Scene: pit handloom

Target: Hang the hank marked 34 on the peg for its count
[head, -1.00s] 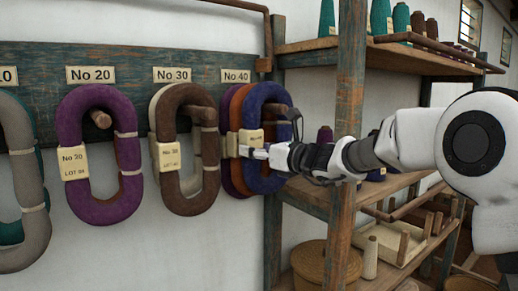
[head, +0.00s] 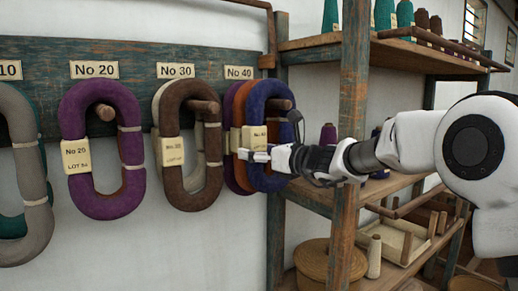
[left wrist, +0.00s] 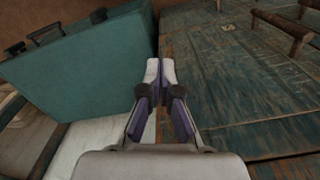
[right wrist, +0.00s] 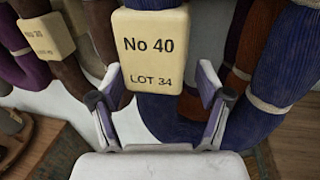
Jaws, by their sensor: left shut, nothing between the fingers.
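The hank marked LOT 34 is dark blue; its cream tag (right wrist: 153,48) reads No 40, LOT 34 in the right wrist view. In the head view this blue hank (head: 274,178) hangs in front of an orange and a purple hank under the No 40 label (head: 239,72). The end of the No 40 peg (head: 281,104) shows inside its loop. My right gripper (right wrist: 160,84) is open, its fingers apart on either side of the tag's lower part; contact cannot be told. My left gripper (left wrist: 160,68) is shut and empty, outside the head view.
A purple hank (head: 72,190) hangs under No 20 and a brown hank (head: 165,190) under No 30, on the same green board (head: 125,60). A shelf post (head: 350,130) stands close by my right arm. A teal case (left wrist: 85,65) lies near my left gripper.

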